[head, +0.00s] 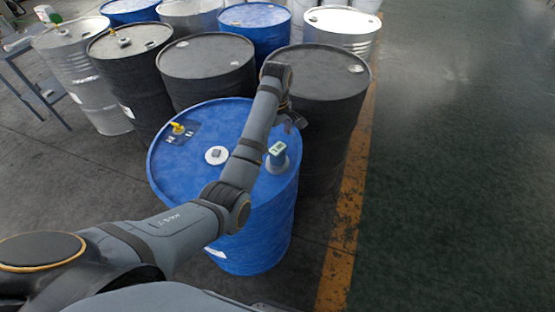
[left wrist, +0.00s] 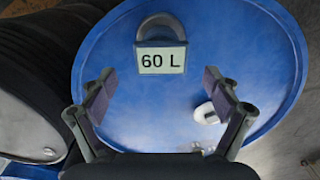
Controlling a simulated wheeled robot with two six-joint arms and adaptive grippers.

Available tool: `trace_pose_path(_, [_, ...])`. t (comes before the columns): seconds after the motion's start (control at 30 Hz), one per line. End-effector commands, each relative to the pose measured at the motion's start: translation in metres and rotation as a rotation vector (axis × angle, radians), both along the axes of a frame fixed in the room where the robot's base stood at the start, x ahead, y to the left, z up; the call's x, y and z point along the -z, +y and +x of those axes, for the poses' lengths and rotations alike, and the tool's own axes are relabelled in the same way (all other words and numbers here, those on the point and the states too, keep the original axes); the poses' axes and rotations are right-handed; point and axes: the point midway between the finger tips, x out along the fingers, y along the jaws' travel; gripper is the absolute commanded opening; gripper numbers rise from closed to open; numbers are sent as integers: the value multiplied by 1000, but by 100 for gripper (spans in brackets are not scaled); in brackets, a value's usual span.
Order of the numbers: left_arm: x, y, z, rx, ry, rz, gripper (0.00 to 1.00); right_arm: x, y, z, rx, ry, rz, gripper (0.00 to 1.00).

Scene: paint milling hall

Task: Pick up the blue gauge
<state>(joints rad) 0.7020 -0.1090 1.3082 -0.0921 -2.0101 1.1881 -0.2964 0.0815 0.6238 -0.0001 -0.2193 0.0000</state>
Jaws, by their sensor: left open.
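The blue gauge (head: 277,157) stands on the top of the near blue drum (head: 190,185), close to its right rim. It has a pale display plate. In the left wrist view the gauge (left wrist: 161,28) shows near the top, with its plate reading "60 L". My left gripper (head: 293,123) is open and empty, near the gauge in the head view. In the left wrist view the fingertips of my left gripper (left wrist: 158,80) are spread wide, and the gauge lies ahead of the gap between them, apart from both. My right gripper is not in view.
A white cap (head: 217,155) and a yellow-handled fitting (head: 178,128) also sit on the blue drum top. A black drum (head: 320,75) stands just behind, with several more drums further back. A yellow floor line (head: 345,220) borders open floor at right.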

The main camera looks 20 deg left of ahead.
Motion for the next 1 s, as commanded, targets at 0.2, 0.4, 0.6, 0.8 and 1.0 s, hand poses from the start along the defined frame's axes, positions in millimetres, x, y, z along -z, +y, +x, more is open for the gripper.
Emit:
trace_pose_path(0.2, [40,-4,-4,0,3,0,89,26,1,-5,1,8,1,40])
trace_pose_path(0.4, [46,-4,-3,0,0,0,89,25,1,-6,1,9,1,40])
trace_pose_path(0.6, [46,-4,-3,0,1,0,71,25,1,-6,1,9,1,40])
trace_pose_path(0.8, [46,-4,-3,0,1,0,44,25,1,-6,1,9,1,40])
trace_pose_path(1.0, [46,-4,-3,0,1,0,17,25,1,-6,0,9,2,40])
